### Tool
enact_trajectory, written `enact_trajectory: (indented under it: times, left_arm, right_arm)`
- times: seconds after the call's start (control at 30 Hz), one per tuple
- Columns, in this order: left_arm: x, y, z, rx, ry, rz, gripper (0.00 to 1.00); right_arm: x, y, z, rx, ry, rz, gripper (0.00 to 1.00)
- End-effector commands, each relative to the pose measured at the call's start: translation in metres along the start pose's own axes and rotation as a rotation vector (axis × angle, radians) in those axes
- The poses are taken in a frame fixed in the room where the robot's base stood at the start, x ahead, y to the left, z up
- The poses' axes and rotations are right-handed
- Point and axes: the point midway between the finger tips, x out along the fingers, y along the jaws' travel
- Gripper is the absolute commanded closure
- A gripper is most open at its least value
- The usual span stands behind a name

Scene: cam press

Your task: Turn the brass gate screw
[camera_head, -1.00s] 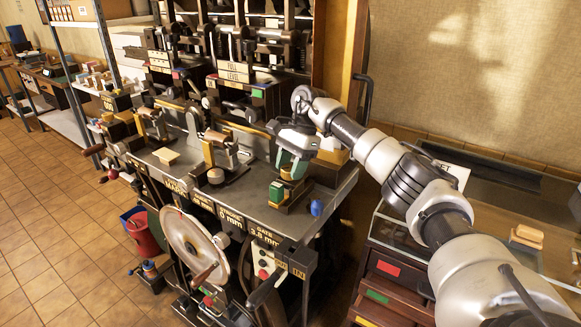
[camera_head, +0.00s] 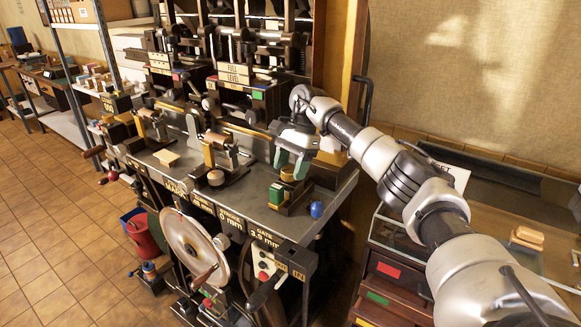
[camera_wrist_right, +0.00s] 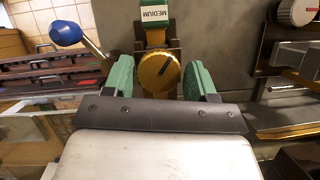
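The brass gate screw (camera_head: 288,173) is a round gold knob on the right end of the press bench. In the right wrist view the screw (camera_wrist_right: 158,71) faces me with a dark slanted slot on its face. My right gripper (camera_head: 291,165) has green fingers, spread one on each side of the screw. In the wrist view narrow gaps seem to separate the screw from the fingers; whether they are level with it is hard to tell. My left gripper is not in view.
A blue knob (camera_head: 316,209) stands close on the right. A glass-topped cabinet (camera_head: 470,240) stands right of the bench. A handwheel (camera_head: 188,240) is at the bench front.

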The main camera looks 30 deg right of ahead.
Motion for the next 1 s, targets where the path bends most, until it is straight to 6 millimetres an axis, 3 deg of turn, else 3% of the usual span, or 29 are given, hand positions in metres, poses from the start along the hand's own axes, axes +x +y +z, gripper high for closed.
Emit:
enact_trajectory:
  times: [0.27,0.67,1.0]
  left_arm:
    - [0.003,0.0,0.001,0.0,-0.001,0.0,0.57]
    - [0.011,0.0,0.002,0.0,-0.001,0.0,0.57]
    - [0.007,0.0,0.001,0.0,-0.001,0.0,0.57]
  right_arm:
    - [-0.007,0.0,0.0,0.0,0.0,0.002,0.43]
    - [-0.086,-0.001,0.001,0.001,-0.001,-0.002,0.43]
    - [-0.108,0.0,0.0,0.001,-0.001,0.002,0.43]
